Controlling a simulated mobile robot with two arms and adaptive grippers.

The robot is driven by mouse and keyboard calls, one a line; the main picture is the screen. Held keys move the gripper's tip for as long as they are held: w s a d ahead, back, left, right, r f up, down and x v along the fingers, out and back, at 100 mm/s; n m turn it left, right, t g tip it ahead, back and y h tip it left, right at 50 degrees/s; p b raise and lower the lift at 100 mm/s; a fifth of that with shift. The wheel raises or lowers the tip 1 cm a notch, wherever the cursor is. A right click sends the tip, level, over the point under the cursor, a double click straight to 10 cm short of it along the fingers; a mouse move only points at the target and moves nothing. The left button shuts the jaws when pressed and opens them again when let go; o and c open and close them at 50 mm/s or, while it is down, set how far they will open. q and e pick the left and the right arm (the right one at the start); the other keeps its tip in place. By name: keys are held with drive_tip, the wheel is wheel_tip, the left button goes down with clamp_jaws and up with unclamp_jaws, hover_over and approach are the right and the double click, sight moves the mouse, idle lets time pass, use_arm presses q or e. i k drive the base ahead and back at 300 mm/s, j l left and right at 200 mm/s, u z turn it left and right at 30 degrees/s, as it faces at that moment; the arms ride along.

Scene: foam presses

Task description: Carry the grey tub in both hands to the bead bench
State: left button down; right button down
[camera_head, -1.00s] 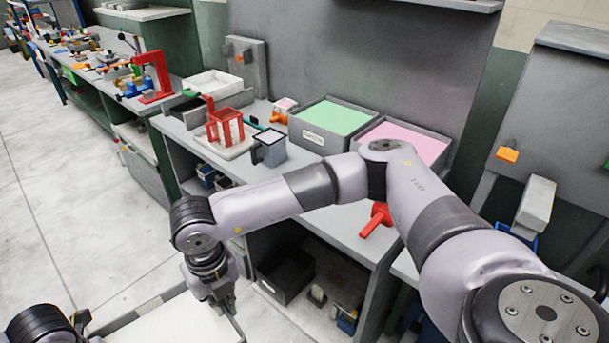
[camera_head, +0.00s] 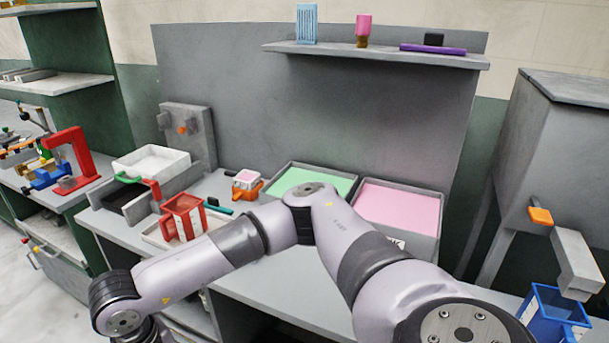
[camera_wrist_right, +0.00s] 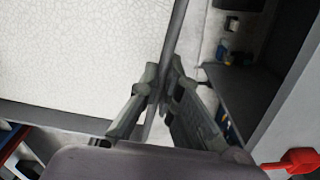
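The grey tub (camera_wrist_right: 62,118) shows in the right wrist view, filled with white, fine-textured contents. Its thin wall runs up between the fingers of my right gripper (camera_wrist_right: 165,78), which is shut on that wall near a corner. In the head view only my right arm shows; its gripper and the tub are below the frame. My left gripper is in neither current view. I cannot tell which bench is the bead bench.
A grey bench (camera_head: 280,292) holds a bin of green contents (camera_head: 328,180), a bin of pink contents (camera_head: 400,208), a red frame-like container (camera_head: 183,218) and a white tray (camera_head: 152,160). A machine with an orange handle (camera_head: 540,215) and a blue bin (camera_head: 545,318) stand at right.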

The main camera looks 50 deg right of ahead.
sight(316, 279)
drive_tip(key=i+z, duration=0.15)
drive_tip(key=z, duration=0.25)
drive_tip(key=i+j+z, duration=0.15)
drive_tip(key=z, duration=0.2)
drive_tip(key=i+j+z, duration=0.15)
drive_tip(key=z, duration=0.25)
drive_tip(key=i+z, duration=0.15)
drive_tip(key=z, duration=0.3)
drive_tip(key=i+j+z, duration=0.15)
drive_tip(key=z, duration=0.3)
drive_tip(key=i+j+z, duration=0.1)
drive_tip(key=i+z, duration=0.15)
drive_tip(key=i+j+z, duration=0.15)
drive_tip(key=z, duration=0.15)
drive_tip(key=i, duration=0.05)
